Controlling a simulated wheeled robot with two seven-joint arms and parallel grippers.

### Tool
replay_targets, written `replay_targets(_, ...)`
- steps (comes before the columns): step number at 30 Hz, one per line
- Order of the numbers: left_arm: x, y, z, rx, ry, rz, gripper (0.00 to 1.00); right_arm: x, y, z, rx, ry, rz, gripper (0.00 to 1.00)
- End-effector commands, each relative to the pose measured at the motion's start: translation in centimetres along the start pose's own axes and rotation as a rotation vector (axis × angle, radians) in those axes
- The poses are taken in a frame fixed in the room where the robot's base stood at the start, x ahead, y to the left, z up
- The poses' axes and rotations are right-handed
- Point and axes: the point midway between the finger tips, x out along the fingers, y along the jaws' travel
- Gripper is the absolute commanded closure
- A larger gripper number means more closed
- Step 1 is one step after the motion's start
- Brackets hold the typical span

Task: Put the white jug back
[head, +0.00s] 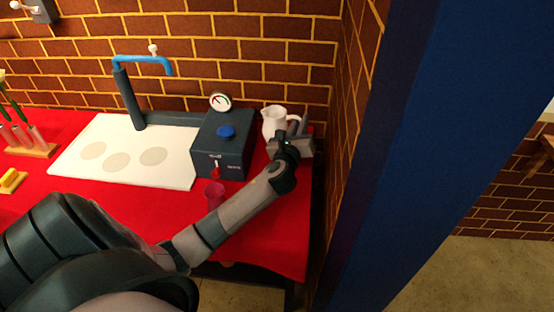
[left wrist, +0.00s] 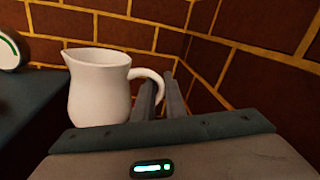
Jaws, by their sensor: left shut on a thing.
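The white jug (head: 273,120) is upright at the right end of the red-covered table, beside the dark box with the gauge. In the left wrist view the jug (left wrist: 98,88) has its spout to the left and its handle to the right. My left gripper (head: 298,128) is shut on the jug's handle; the fingers (left wrist: 162,95) meet the handle from the right. The jug's base is hidden behind my gripper, so I cannot tell whether it touches the table. My right gripper is not in view.
A dark box (head: 232,160) with a blue knob stands left of the jug. A brick wall is close behind and to the right.

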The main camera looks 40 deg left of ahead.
Motion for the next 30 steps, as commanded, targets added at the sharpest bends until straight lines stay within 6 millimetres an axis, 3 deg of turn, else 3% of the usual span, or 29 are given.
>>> replay_targets(14,0.3,0.3,0.0,0.002,-0.004,0.004,1.0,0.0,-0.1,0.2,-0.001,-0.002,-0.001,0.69)
replay_targets(22,0.3,1.4,-3.1,0.002,-0.003,0.006,1.0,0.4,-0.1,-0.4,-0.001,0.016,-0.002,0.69)
replay_targets(30,0.4,2.4,-5.7,0.002,-0.004,0.004,1.0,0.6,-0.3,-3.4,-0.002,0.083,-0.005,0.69)
